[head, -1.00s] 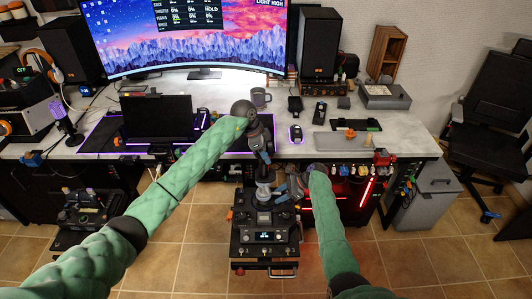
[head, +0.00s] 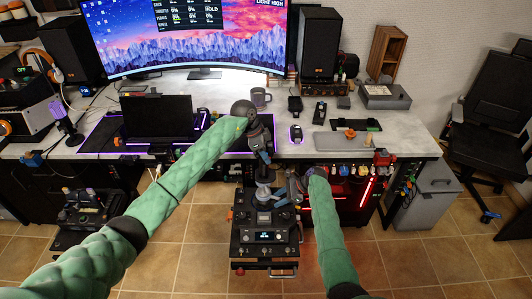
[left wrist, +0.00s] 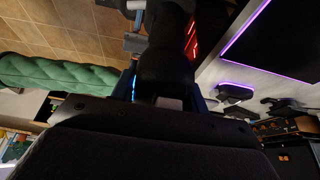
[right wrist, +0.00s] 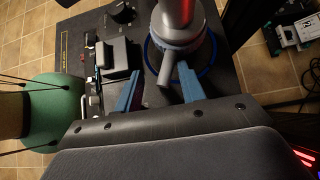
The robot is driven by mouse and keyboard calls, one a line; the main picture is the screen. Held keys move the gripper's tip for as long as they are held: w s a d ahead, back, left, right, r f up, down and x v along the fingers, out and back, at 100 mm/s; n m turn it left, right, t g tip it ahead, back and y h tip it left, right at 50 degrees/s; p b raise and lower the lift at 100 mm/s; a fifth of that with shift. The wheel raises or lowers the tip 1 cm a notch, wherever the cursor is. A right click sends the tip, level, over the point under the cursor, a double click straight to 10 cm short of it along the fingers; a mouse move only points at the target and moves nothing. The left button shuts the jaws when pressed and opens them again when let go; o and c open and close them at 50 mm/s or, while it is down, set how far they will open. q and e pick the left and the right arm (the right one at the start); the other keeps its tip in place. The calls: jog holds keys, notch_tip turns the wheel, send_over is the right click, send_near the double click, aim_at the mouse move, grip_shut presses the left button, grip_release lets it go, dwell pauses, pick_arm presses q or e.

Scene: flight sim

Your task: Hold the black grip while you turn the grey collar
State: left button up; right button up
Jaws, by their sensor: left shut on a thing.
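The black grip (left wrist: 166,62) stands at the top of the stick on the control box. It shows large in the left wrist view, between the blue fingers of my left gripper (left wrist: 164,98), which is shut on it. In the head view my left gripper (head: 264,158) is above the box. The grey collar (right wrist: 182,32) is round the stick's base, with a short lever (right wrist: 168,74) sticking out. In the right wrist view the blue fingers of my right gripper (right wrist: 160,90) are apart, one on each side of the lever's end. In the head view the collar (head: 264,192) is small.
The control box (head: 250,238) has a lit display, knobs and switches, and stands on the tiled floor before the desk (head: 340,148). On the desk are a monitor, speakers and a mug (head: 261,97). An office chair (head: 495,110) is at the right.

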jog(key=shift+s+a, duration=0.1)
dwell(0.3)
jog(key=shift+s+a, duration=0.3)
jog(key=shift+s, duration=0.05)
jog(key=v, duration=0.7)
dwell(0.4)
jog(key=shift+d, duration=0.1)
